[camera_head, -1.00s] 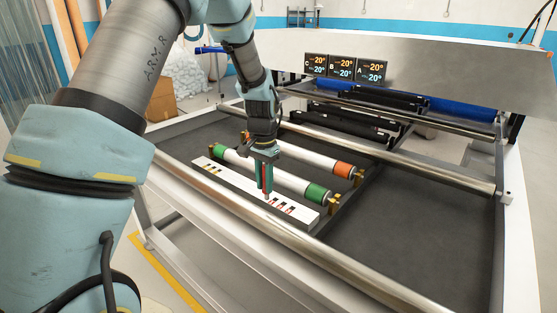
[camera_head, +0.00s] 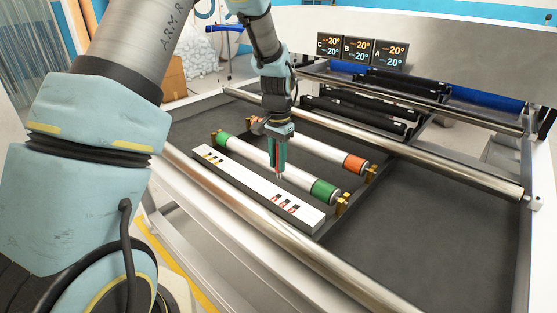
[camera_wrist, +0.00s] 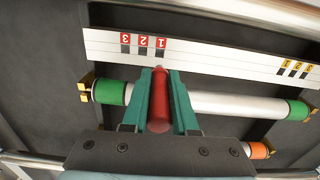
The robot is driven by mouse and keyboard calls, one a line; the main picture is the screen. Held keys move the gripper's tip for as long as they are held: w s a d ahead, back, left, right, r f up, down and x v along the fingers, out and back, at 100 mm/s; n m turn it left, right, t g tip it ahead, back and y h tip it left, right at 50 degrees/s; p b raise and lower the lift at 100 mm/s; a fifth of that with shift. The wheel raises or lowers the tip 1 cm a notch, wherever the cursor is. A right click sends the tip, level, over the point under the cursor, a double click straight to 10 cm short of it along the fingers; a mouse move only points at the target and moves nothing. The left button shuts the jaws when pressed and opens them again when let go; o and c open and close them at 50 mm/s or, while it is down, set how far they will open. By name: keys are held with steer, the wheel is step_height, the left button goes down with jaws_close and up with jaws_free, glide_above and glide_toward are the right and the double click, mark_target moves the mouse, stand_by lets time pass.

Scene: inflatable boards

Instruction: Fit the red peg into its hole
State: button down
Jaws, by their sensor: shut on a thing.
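The red peg (camera_wrist: 160,105) is held lengthwise between the teal fingers of my gripper (camera_wrist: 161,98), which is shut on it. In the head view my gripper (camera_head: 279,158) points down, with the peg's tip over or just behind the back edge of the white board (camera_head: 236,176). The tip looks apart from the board. In the wrist view the board (camera_wrist: 215,55) carries red labels 1, 2 and 3, each beside a dark square. The tip lies just short of the square at red 1 (camera_wrist: 161,43). I cannot tell how deep these squares are.
A white roller with green ends (camera_head: 290,176) lies close behind the board, and one with an orange end (camera_head: 354,164) lies beyond it. A metal bar (camera_head: 330,281) runs in front. Yellow labels (camera_wrist: 296,68) mark the board's other end.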

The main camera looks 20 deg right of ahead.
mark_target(277, 171)
steer(key=shift+s+a+f+b, duration=0.1)
steer(key=shift+a+f+b, duration=0.1)
steer(key=shift+f+b, duration=1.55)
steer(key=shift+f, duration=1.1)
steer(key=shift+f+b, duration=0.9)
steer(key=shift+f, duration=1)
steer(key=c, duration=0.6)
jaws_free()
step_height(277, 171, up, 11)
steer(key=shift+f+b, duration=0.15)
steer(key=shift+b, duration=0.9)
